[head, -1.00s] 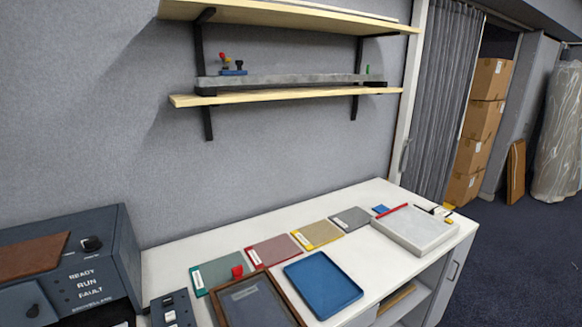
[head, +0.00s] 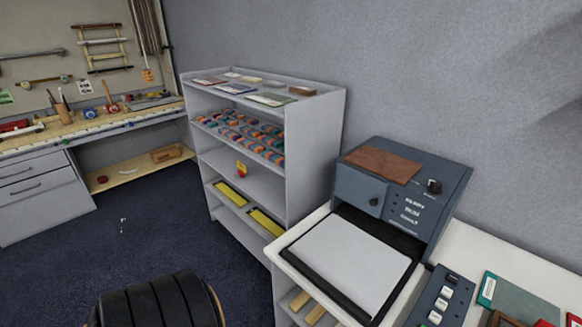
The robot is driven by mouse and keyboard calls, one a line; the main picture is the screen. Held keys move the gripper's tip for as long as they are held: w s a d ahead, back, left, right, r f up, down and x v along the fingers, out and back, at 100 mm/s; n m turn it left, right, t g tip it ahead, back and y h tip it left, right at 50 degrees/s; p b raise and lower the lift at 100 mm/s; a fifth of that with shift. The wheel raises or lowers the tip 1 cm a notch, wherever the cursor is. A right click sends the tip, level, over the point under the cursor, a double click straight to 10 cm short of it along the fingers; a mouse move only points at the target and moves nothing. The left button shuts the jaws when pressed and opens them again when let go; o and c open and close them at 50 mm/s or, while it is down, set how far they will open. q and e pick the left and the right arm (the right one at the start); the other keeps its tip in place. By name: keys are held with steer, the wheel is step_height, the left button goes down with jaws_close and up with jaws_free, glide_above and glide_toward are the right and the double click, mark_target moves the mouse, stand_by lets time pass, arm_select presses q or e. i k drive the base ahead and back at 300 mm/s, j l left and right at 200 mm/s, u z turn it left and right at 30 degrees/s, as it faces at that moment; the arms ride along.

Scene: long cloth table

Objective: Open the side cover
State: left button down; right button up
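A dark blue-grey machine (head: 448,195) stands on the white counter at the right of the head view. A small flat panel with a round black knob (head: 361,193) sits on the left of its upright face and looks shut. I cannot tell for sure whether this is the side cover. A brown wooden plate (head: 383,164) lies on the machine's sloping top, beside a black dial (head: 434,186). A pale flat bed (head: 352,262) with a black border lies in front of the machine. Neither of my grippers is in view.
A grey shelf unit (head: 316,150) with colourful parts stands left of the counter. A workbench (head: 85,125) with tools is at the far left. Dark blue carpet (head: 130,230) is open between them. A button box (head: 440,297) and a green-edged panel (head: 520,298) lie at lower right.

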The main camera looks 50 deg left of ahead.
mark_target(366, 194)
steer(key=u, duration=1.05)
steer(key=j, duration=0.55)
steer(key=i+j+u, duration=0.15)
steer(key=j, duration=0.95)
steer(key=i+u, duration=0.05)
